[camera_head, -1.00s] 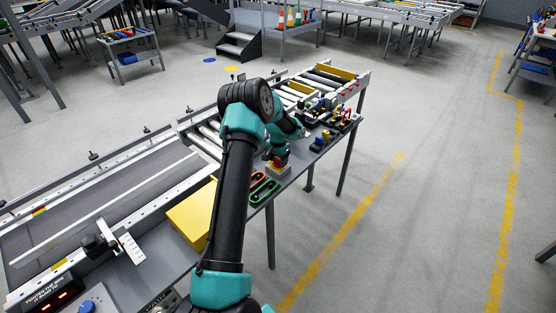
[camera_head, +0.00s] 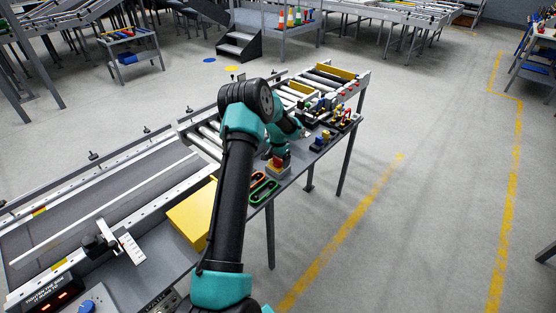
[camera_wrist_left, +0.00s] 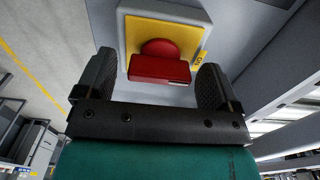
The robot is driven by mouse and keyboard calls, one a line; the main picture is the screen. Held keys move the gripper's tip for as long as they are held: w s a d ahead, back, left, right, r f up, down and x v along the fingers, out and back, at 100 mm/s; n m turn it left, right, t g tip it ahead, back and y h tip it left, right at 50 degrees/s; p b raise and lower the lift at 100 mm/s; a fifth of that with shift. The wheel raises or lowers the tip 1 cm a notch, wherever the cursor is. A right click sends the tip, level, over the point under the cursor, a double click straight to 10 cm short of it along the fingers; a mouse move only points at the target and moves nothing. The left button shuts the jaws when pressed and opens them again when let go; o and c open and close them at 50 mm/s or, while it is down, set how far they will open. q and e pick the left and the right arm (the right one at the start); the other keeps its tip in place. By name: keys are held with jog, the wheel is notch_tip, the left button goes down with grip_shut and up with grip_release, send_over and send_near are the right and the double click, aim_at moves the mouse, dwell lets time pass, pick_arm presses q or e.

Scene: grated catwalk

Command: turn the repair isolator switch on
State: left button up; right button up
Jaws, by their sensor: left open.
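The repair isolator switch (camera_head: 279,161) stands on the bench's front edge in the head view, small and partly hidden by my arm. In the left wrist view it is a red knob with a red bar handle (camera_wrist_left: 160,68) on a yellow plate (camera_wrist_left: 134,35) in a pale grey housing. The bar lies crosswise in that picture. My left gripper (camera_wrist_left: 155,78) is open, one finger on each side of the bar, with a visible gap at both ends. In the head view the left gripper (camera_head: 279,152) is at the switch, its fingertips hard to make out. My right gripper is out of view.
Green and orange oval parts (camera_head: 263,190) lie on the bench beside the switch. A yellow box (camera_head: 193,215) is left of my arm. Small coloured devices (camera_head: 340,117) crowd the bench to the right. The roller conveyor (camera_head: 300,93) runs behind. The floor in front is clear.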

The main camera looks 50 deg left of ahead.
aim_at(278, 159)
pick_arm(q)
notch_tip(278, 159, up, 17)
jog(key=shift+r, duration=0.2)
dwell(0.6)
jog(key=shift+f, duration=0.1)
jog(key=s+d+f+h, duration=0.2)
jog(key=d+f+h, duration=0.1)
jog(key=d+f, duration=1.85)
jog(key=s+d+f, duration=0.3)
jog(key=s+d, duration=0.7)
jog(key=s+d+f, duration=0.2)
jog(key=s+d, duration=0.8)
jog(key=d, duration=0.1)
jog(key=shift+f+n+t+h, duration=0.4)
jog(key=shift+w+d, duration=0.1)
